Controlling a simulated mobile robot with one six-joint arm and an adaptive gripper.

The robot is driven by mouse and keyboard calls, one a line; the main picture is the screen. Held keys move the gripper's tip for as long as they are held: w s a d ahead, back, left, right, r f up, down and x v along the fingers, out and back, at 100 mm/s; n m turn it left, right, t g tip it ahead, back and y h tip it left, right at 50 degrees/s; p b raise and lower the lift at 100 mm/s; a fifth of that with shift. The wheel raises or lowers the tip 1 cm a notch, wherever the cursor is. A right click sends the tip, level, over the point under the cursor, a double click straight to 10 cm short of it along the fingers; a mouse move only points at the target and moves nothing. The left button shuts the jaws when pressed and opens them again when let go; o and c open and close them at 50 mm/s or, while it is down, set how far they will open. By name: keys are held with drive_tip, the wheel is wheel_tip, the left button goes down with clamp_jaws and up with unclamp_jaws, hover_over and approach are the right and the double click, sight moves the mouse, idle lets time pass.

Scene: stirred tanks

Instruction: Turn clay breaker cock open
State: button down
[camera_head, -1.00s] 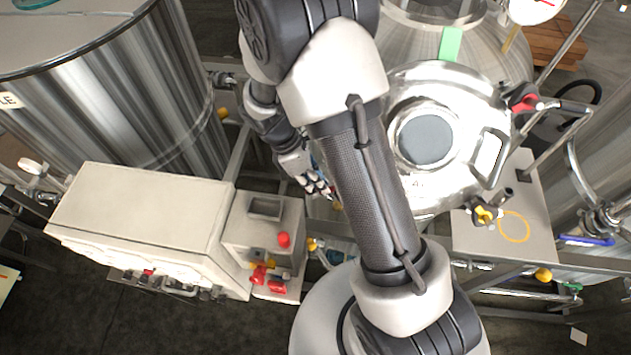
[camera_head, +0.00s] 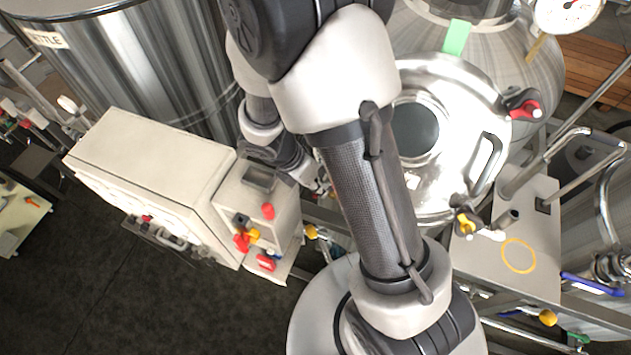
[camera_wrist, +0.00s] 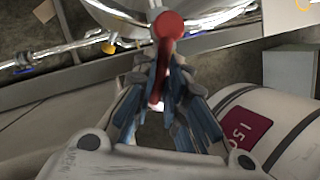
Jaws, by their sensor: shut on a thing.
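In the wrist view, a red lever with a round knob (camera_wrist: 168,25) stands between the blue-padded fingers of my gripper (camera_wrist: 160,75). My gripper is shut on this red lever, with the knob beyond the fingertips. No label names it, so I cannot tell from the pictures whether it is the clay breaker cock or how far it is turned. In the head view, my gripper (camera_head: 318,187) is low between the pale box unit and the steel vessel, partly hidden by my arm. The lever cannot be made out there.
A lidded steel vessel (camera_head: 455,90) stands right of my arm. A pale box (camera_head: 150,165) with red and yellow controls is at left, before a large steel tank (camera_head: 150,75). A white cylinder (camera_wrist: 250,125) marked 150 lies close right of my gripper in the wrist view.

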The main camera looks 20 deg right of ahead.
drive_tip(key=shift+s+d+n, duration=0.1)
drive_tip(key=shift+s+n, duration=0.1)
drive_tip(key=shift+n, duration=0.3)
drive_tip(key=shift+t, duration=0.3)
drive_tip(key=c, duration=1.6)
unclamp_jaws()
drive_tip(key=shift+r, duration=0.1)
drive_tip(key=v, duration=1.2)
drive_tip(key=shift+c, duration=0.4)
